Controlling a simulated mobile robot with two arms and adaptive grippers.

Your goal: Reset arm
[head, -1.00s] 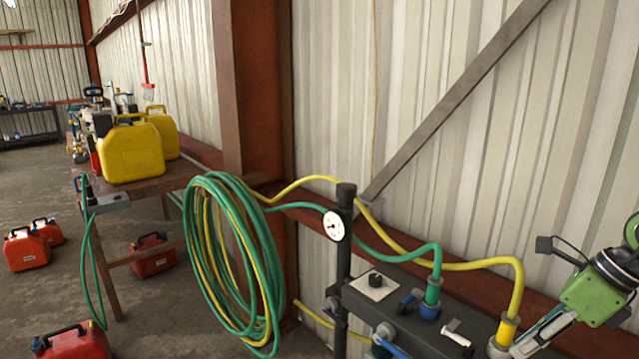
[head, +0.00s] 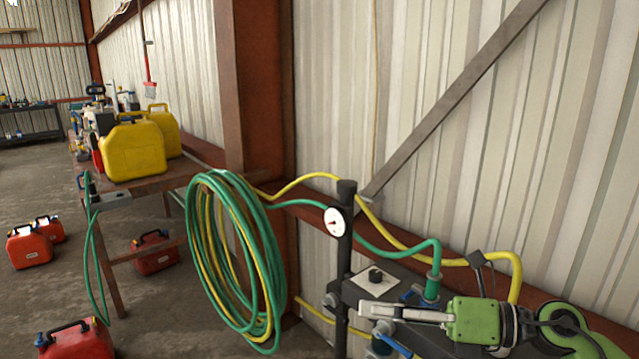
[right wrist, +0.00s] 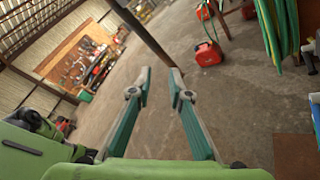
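My right arm, green and grey, comes in from the lower right of the head view. Its gripper (head: 372,312) lies almost level, with the fingers pointing left in front of the dark manifold (head: 345,290). In the right wrist view the two fingers (right wrist: 160,82) stand apart with nothing between them, and concrete floor shows through the gap. The gripper hides part of the manifold and the lower end of the yellow hose (head: 430,262). My left gripper is in neither view.
A gauge (head: 335,222) on a dark post and a coiled green and yellow hose (head: 232,262) stand left of the gripper. Yellow canisters (head: 133,152) sit on a bench (head: 150,183). Red canisters (head: 28,246) stand on the floor. The corrugated wall (head: 560,180) is behind.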

